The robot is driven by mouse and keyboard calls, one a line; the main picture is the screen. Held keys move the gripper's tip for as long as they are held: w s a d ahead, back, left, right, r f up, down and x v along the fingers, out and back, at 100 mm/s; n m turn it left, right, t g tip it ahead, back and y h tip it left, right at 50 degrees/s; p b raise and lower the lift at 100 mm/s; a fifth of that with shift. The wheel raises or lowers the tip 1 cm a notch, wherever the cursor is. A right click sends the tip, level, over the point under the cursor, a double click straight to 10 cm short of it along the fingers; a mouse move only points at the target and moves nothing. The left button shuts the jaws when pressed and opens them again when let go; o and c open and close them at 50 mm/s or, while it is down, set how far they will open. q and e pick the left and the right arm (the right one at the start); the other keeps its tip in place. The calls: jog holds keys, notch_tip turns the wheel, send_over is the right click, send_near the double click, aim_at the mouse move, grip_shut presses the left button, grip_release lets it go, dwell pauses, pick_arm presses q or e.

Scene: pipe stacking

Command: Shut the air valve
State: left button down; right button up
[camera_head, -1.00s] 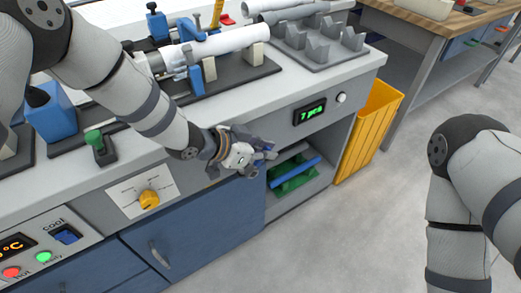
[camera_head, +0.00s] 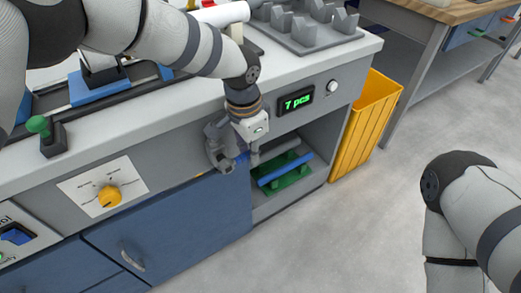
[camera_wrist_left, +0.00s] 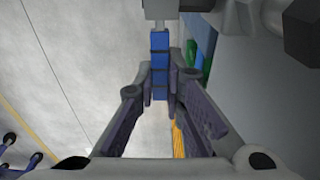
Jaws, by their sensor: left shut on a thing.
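The air valve shows in the left wrist view as a blue ribbed lever (camera_wrist_left: 160,50) joined to a grey body (camera_wrist_left: 160,9) at the top. My left gripper (camera_wrist_left: 160,88) is shut on the lever, with a finger on each side of it. In the head view my left gripper (camera_head: 235,163) hangs in front of the counter's front face, fingers down. There it hides most of the valve, with only a bit of blue between the fingers. My right gripper is out of view.
The counter front holds a yellow knob (camera_head: 109,197), a green "7 pcs" display (camera_head: 296,103) and a white button (camera_head: 332,86). An open shelf with a green tray (camera_head: 290,178) lies right of the left gripper. A yellow bin (camera_head: 366,125) stands farther right.

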pick_arm(q)
jog(key=shift+f+y, duration=0.3)
jog(key=shift+f, duration=0.1)
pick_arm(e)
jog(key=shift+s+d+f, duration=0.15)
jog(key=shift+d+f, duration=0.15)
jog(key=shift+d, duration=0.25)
pick_arm(q)
jog(key=shift+s+g, duration=0.1)
jog(key=shift+g, duration=0.2)
jog(key=c, duration=1.7)
grip_release()
jog(key=shift+o, duration=0.2)
notch_tip(320, 180, up, 12)
jog(key=shift+d, duration=0.1)
